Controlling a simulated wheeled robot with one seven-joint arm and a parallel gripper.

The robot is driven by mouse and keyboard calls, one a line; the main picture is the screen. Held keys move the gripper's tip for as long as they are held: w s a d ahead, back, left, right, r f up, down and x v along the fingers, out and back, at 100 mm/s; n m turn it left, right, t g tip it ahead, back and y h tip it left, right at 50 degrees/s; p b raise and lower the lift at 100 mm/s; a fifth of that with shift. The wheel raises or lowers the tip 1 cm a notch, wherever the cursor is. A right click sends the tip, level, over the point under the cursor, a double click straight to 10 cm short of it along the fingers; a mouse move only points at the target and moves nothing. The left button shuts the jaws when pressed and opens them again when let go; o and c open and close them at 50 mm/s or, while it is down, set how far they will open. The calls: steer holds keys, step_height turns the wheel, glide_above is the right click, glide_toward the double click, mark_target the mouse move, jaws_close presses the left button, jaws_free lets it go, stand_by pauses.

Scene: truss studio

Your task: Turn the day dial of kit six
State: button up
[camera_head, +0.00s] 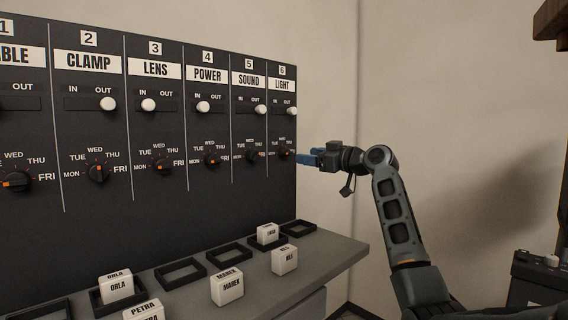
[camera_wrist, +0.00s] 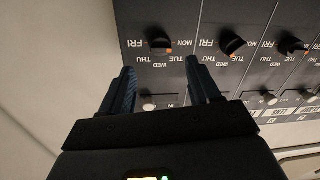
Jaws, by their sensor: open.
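Kit six is the LIGHT column at the right end of the black board. Its day dial (camera_head: 283,149) is a small dark round knob with an orange mark; its exact setting is too small to read. In the wrist view the board appears upside down, and this dial (camera_wrist: 158,43) is the leftmost one, beyond and between my fingertips. My gripper (camera_head: 300,157) has blue fingers pointing left at the dial, close to it. In the wrist view my gripper (camera_wrist: 160,62) is open with nothing between its fingers; contact with the dial cannot be told.
The sound dial (camera_head: 255,150) is just left of the light dial. The light slider knob (camera_head: 292,111) is above it, at the OUT side. A grey shelf (camera_head: 335,248) below holds black frames and white name blocks, such as NILS (camera_head: 285,260). Pale wall lies right of the board.

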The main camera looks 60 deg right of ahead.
mark_target(290, 153)
steer(key=w, duration=0.2)
steer(key=w+d+p, duration=0.1)
steer(key=w, duration=0.4)
steer(key=shift+w+d, duration=0.15)
steer(key=shift+w, duration=0.1)
steer(key=c, duration=1)
